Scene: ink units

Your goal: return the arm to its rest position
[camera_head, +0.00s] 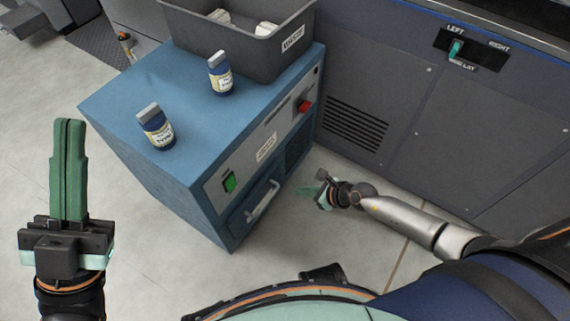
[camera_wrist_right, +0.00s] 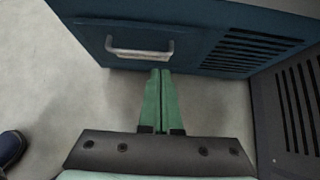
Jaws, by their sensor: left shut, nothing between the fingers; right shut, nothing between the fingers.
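My left gripper (camera_head: 68,172) is at the left of the head view, its green fingers shut and pointing up, left of the blue cabinet and touching nothing. My right gripper (camera_head: 312,191) is low, right of the cabinet and in front of the grey machine. In the right wrist view its green fingers (camera_wrist_right: 161,75) are shut and empty, pointing toward the lower edge of the blue cabinet front (camera_wrist_right: 190,38). Its handle (camera_wrist_right: 139,48) lies beyond the fingertips, apart from them in the picture.
A grey machine (camera_head: 400,110) stands behind. The floor (camera_head: 150,255) is clear.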

